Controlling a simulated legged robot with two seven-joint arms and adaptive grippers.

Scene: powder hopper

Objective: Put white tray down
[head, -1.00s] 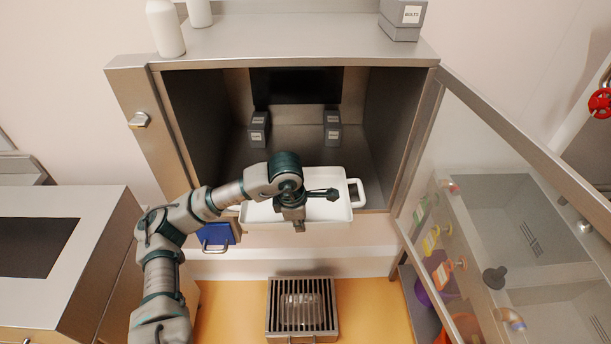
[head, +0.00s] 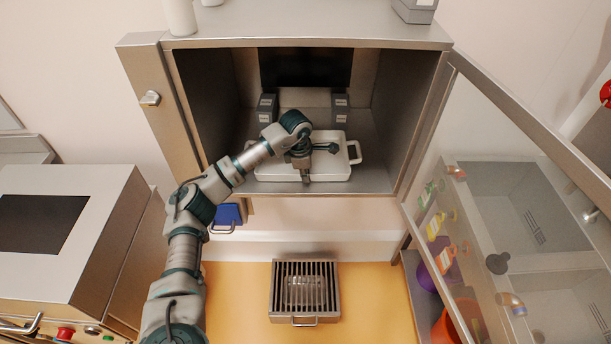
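The white tray (head: 335,174) is inside the open metal cabinet, near the front of its floor. It looks level, with a handle at its left and right ends. I cannot tell whether it rests on the floor or hangs just above it. My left gripper (head: 306,176) is over the middle of the tray, close to its front edge, and hides part of it. The fingers are small and partly hidden, so I cannot tell whether they are shut on the tray. My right gripper is out of view.
The cabinet's clear door (head: 530,160) stands open to the right. Small grey boxes (head: 341,107) stand at the back of the cabinet. A slatted metal grate (head: 305,287) lies below on the orange surface. A blue object (head: 228,215) is under the cabinet's left side.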

